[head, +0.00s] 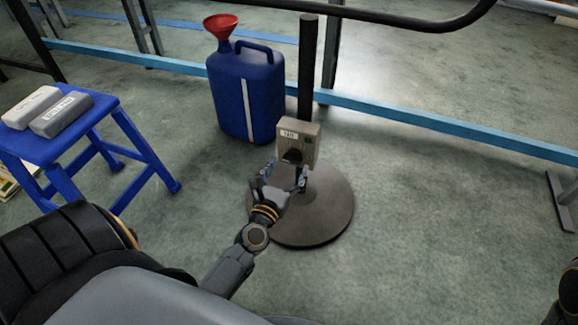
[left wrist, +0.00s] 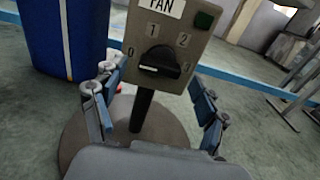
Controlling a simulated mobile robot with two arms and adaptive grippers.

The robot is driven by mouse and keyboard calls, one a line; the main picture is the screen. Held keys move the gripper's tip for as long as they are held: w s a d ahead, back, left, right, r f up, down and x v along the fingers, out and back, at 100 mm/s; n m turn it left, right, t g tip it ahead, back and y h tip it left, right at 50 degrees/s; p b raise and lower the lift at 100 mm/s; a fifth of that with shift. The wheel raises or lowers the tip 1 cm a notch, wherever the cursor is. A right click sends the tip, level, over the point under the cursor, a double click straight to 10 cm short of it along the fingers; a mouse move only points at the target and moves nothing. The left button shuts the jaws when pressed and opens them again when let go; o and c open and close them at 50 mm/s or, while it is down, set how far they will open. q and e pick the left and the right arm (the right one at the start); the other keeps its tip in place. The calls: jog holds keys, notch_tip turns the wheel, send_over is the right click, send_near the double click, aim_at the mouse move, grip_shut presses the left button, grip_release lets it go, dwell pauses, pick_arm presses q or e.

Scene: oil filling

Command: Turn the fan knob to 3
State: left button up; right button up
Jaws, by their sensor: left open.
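The fan control box (head: 310,147) is a beige panel on a black post, and in the left wrist view its label reads FAN. Its black knob (left wrist: 160,62) has the numbers 0, 1, 2 and 3 around it. The knob's white mark is on its left side, toward the 0. My left gripper (head: 286,172) is open in front of the box, just below the knob. In the left wrist view its fingers (left wrist: 154,88) are spread to either side of the knob, apart from it. The knob is mostly hidden in the head view. My right gripper is out of view.
The post rises from a round dark base (head: 325,215). A blue jug (head: 240,95) with a red funnel (head: 220,25) stands behind. A blue stool (head: 40,145) with two grey boxes is at left. A blue rail (head: 430,122) crosses behind.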

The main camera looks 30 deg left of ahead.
pick_arm(q)
jog(key=shift+w+a, duration=0.15)
jog(key=shift+w, duration=0.45)
jog(key=c, duration=1.2)
jog(key=shift+o, duration=0.2)
